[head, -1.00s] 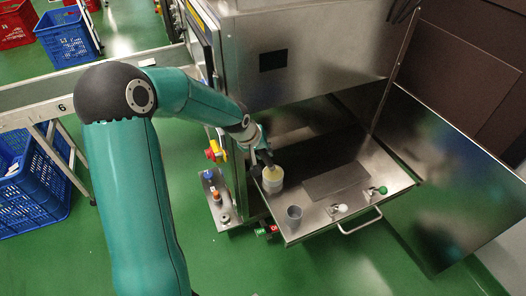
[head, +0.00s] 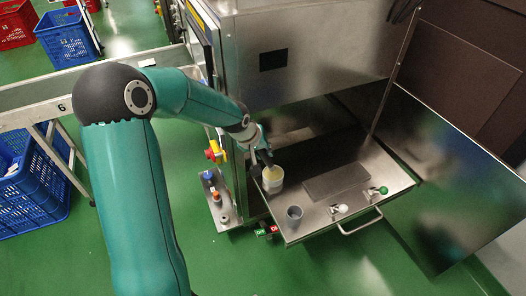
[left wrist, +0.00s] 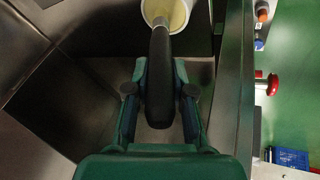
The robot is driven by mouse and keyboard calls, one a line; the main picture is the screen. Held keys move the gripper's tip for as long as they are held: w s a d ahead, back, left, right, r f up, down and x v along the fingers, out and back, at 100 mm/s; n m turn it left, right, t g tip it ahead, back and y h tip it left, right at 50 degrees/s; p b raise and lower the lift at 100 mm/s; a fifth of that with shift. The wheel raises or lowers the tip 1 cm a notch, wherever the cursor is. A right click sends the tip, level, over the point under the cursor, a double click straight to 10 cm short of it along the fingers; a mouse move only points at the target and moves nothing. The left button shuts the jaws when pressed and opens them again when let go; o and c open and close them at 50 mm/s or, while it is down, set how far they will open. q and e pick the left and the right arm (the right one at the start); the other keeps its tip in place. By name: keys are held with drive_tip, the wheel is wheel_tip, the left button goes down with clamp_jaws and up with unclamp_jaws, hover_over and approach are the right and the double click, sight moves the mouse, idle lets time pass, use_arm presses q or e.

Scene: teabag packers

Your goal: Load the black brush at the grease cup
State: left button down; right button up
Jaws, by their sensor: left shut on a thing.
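My left gripper (left wrist: 159,95) is shut on the black brush (left wrist: 160,65), whose dark handle lies between the fingers in the left wrist view. The far end of the brush reaches into the mouth of the grease cup (left wrist: 178,12), which is white with pale yellow grease inside. In the head view the grease cup (head: 272,180) stands on the steel tray at its left side, and my left gripper (head: 262,156) is just behind and above it. The brush tip is hidden in the cup, so I cannot tell how deep it is. My right gripper is not in view.
The steel tray (head: 330,214) also bears a small grey cup (head: 294,214), a white-headed tool (head: 340,209) and a green-headed tool (head: 379,191). The machine body (head: 290,60) stands behind.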

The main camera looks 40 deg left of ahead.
use_arm(q)
drive_tip(key=shift+r+p, duration=2.35)
drive_tip(key=shift+r, duration=1.15)
